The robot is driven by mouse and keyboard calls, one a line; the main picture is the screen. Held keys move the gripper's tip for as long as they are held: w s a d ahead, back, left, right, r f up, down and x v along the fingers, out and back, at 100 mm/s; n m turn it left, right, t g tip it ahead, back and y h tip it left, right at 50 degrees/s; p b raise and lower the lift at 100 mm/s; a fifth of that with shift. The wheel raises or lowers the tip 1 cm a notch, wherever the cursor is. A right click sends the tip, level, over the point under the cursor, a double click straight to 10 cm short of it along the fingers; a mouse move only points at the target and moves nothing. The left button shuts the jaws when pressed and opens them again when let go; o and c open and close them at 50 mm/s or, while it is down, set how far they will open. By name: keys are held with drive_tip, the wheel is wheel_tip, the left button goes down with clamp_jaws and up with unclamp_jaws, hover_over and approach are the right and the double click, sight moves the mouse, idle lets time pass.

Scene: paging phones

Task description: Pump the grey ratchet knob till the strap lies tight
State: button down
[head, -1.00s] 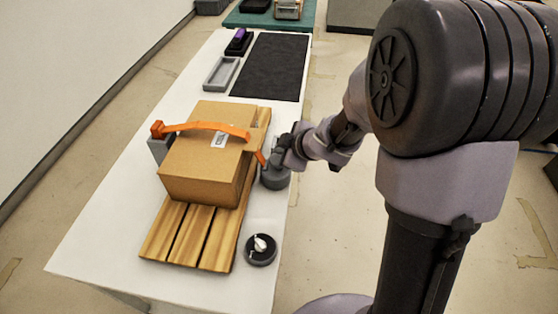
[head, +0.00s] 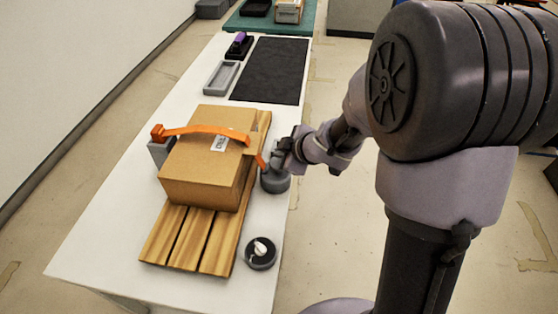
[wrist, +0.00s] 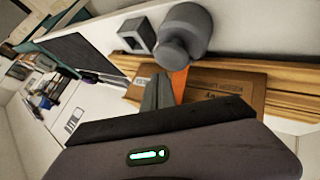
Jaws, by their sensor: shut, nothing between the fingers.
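The grey ratchet (head: 275,182) stands on the table's right edge beside the carton (head: 205,175); its round knob also shows in the wrist view (wrist: 185,30). The orange strap (head: 205,128) runs from a grey post (head: 160,152) over the carton and down towards the ratchet. It bows up above the carton's top rather than lying flat. My gripper (head: 284,160) is at the ratchet's top in the head view, where it partly hides it. In the wrist view, my gripper's fingers (wrist: 157,92) are shut and empty, pointing towards the ratchet; contact cannot be told.
The carton sits on a wooden slatted pallet (head: 187,238). A black round dial with a white pointer (head: 261,252) is on the table in front of the ratchet. A grey tray (head: 221,77) and a black mat (head: 270,72) lie farther back. The floor right of the table is clear.

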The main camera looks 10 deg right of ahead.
sight(279, 161)
drive_tip(key=shift+f, duration=0.1)
idle(0.7)
drive_tip(key=shift+f+b, duration=0.3)
drive_tip(key=shift+f+b, duration=1)
drive_tip(key=shift+f, duration=0.15)
idle(0.9)
drive_tip(key=shift+r, duration=0.15)
drive_tip(key=shift+r+p, duration=1.4)
drive_tip(key=shift+p, duration=0.2)
wheel_tip(279, 161, up, 5)
drive_tip(key=p, duration=0.5)
drive_tip(key=shift+r, duration=0.1)
idle(1.8)
